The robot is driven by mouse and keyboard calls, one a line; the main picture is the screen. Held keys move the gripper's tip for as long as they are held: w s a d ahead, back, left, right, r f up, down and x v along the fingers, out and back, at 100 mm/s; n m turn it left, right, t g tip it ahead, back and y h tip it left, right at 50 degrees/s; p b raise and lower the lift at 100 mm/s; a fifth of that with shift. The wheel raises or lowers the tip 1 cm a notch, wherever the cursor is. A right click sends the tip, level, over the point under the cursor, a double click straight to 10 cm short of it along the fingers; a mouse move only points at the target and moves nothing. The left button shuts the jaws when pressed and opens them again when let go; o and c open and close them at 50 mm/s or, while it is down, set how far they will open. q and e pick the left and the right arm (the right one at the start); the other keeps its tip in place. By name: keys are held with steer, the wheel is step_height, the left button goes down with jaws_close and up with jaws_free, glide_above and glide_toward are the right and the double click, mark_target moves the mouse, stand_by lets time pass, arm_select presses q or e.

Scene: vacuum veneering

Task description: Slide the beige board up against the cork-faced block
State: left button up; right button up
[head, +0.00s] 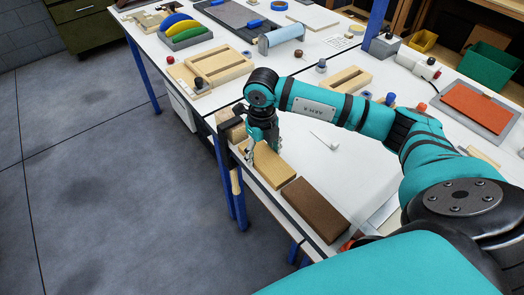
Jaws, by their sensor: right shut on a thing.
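The beige board (272,168) lies near the left edge of the white table. My right gripper (260,148) reaches down to its far end and is shut on it; the arm and gripper hide part of that end. The cork-faced block, a dark brown slab (315,208), lies on the table on the near side of the board, along the same edge. A narrow gap shows between the board's near end and the block. My left gripper is not in view.
A wooden piece with a dark clamp (233,128) sits at the table edge just beyond the board. A thin white tool (325,141) lies on the clear tabletop to the right. Wooden frames (345,80) stand farther back. The floor drops away left of the edge.

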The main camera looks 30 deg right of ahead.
steer(key=shift+w, duration=0.15)
stand_by(0.4)
steer(key=shift+w+a+b, duration=0.1)
steer(key=shift+w+b, duration=0.4)
steer(key=shift+w, duration=0.2)
steer(key=shift+w, duration=0.2)
stand_by(0.7)
steer(key=o, duration=1.4)
steer(key=shift+r, duration=0.15)
step_height(320, 180, up, 12)
